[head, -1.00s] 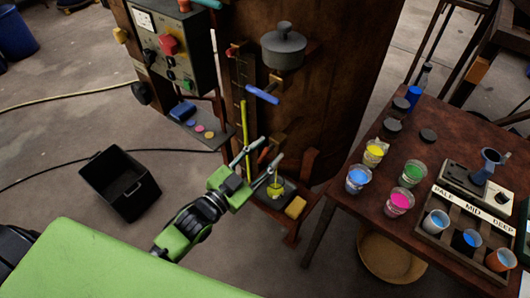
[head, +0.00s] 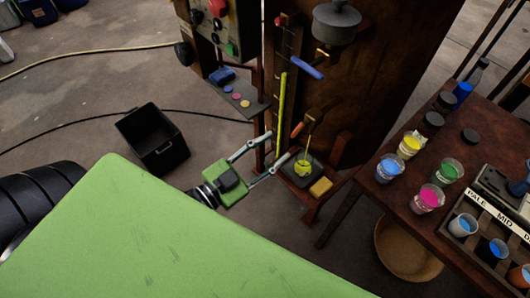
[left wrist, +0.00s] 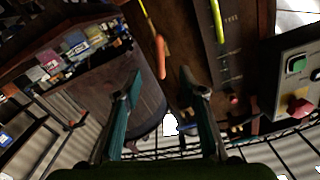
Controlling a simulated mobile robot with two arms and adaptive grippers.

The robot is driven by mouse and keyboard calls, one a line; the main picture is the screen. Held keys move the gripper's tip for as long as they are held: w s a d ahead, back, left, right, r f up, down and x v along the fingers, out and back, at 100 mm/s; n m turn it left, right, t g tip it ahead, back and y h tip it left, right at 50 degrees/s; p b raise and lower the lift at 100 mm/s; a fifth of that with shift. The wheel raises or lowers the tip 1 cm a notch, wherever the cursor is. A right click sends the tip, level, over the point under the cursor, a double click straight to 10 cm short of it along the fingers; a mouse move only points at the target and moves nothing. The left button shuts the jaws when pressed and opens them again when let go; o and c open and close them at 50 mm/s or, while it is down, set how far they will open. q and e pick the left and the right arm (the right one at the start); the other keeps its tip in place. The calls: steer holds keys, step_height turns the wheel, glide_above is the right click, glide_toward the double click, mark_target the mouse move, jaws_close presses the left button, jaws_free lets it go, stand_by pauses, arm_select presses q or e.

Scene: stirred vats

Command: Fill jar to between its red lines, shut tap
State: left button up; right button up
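The jar (head: 303,169) stands on a dark pad at the vat's foot, with yellow liquid in it. Its red lines are too small to make out. The tap (head: 310,118) is above it, and a thin yellow streak runs from the spout down to the jar. The tap's orange handle (head: 297,130) slants left of the spout; an orange handle also shows in the left wrist view (left wrist: 161,57). My left gripper (head: 279,145) is open and empty, left of the jar and tap. Its spread fingers (left wrist: 158,88) point towards the vat. My right gripper is out of view.
The brown vat (head: 390,70) carries a yellow sight tube (head: 281,115) and a blue handle (head: 306,67). A yellow sponge (head: 321,187) lies right of the jar. A table (head: 400,165) with paint cups stands right. A black bin (head: 155,140) stands left on open floor.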

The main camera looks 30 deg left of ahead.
arm_select(q)
steer(key=shift+v, duration=0.95)
steer(key=c, duration=0.3)
steer(key=m+g+h+p, duration=0.3)
steer(key=m+g+h, duration=0.35)
steer(key=h, duration=0.25)
glide_toward(297, 128)
steer(key=shift+p+x, duration=1.7)
steer(key=shift+x, duration=3.65)
steer(key=shift+c, duration=0.5)
